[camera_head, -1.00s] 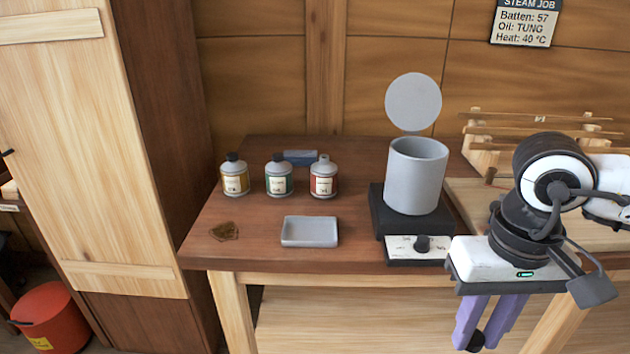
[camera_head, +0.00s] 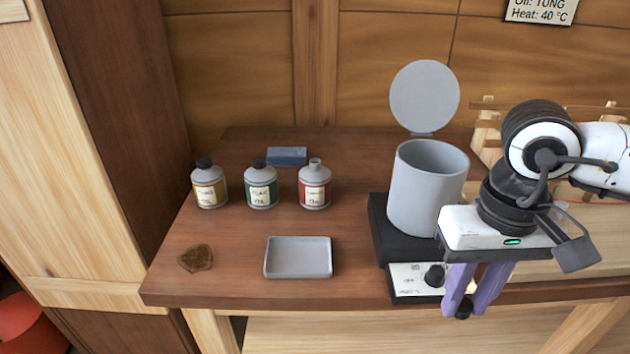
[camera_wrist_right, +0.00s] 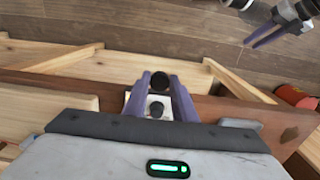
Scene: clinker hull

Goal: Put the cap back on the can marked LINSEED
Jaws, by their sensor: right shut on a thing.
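Three small oil cans stand in a row on the bench. The yellow-label can (camera_head: 209,189) and the green-label can (camera_head: 261,190) wear black caps. The red-label can (camera_head: 314,190) at the right of the row has a bare, open neck. The label words are too small to read surely, so I cannot tell which says LINSEED. My right gripper (camera_head: 465,314) is shut on a small black cap (camera_head: 463,307), at the bench's front edge, well right of the cans. The cap also shows between the fingertips in the right wrist view (camera_wrist_right: 160,80). My left gripper (camera_wrist_right: 268,33) shows only there, at top right.
A grey pot (camera_head: 425,195) with its round lid (camera_head: 425,97) raised stands on a black heater with a knob (camera_head: 434,276), close left of my right gripper. A grey tray (camera_head: 298,258), a brown stain-like patch (camera_head: 196,258) and a blue block (camera_head: 287,156) are near the cans.

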